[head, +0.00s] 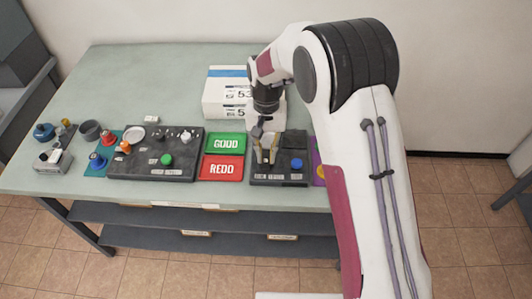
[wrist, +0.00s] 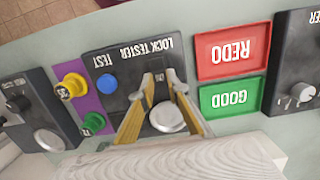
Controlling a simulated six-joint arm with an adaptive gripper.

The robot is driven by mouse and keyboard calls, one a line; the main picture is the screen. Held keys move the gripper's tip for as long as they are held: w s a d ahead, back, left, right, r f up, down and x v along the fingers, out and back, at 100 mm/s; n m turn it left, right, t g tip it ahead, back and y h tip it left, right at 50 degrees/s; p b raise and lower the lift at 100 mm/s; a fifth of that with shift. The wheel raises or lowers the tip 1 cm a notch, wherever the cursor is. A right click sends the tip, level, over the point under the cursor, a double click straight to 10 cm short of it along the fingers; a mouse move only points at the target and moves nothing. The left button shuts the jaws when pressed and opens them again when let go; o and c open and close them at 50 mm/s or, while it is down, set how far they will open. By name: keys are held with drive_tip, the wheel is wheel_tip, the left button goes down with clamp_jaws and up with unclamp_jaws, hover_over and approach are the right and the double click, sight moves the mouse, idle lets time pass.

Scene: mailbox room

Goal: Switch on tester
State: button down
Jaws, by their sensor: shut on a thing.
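The lock tester (head: 282,182) is a dark panel at the front of the table, right of the coloured trays. In the wrist view the tester (wrist: 125,58) appears upside down, with a blue TEST button (wrist: 106,82) and a round silver disc (wrist: 167,117). My gripper (head: 265,158) is down over the left part of the tester. In the wrist view my gripper (wrist: 161,84) has its dark tips closed around a small dark switch (wrist: 159,92) beside a small label. The tips hide much of the switch, so I cannot tell its position.
A green GOOD tray (head: 226,143) and a red REDO tray (head: 221,168) lie left of the tester. A larger dark panel (head: 150,172) with a green button stands further left. White boxes (head: 225,95) stand behind. A purple mat (wrist: 92,105) holds yellow and green parts.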

sight(266, 160)
drive_tip(key=c, duration=2)
unclamp_jaws()
drive_tip(key=shift+o, duration=0.2)
drive_tip(key=shift+s+r+t, duration=0.1)
drive_tip(key=shift+s+t, duration=0.05)
drive_tip(key=shift+t, duration=0.45)
wheel_tip(266, 160, up, 8)
drive_tip(key=s+d+r+n+t, duration=0.1)
drive_tip(key=s+d+r, duration=0.4)
drive_tip(key=s, duration=0.4)
drive_tip(key=s+d+r+n, duration=0.1)
drive_tip(key=s+d+r, duration=0.4)
drive_tip(key=s+d, duration=0.3)
drive_tip(key=shift+s+d+r+t, duration=0.25)
drive_tip(key=shift+s+r+t, duration=0.15)
drive_tip(key=shift+s, duration=0.4)
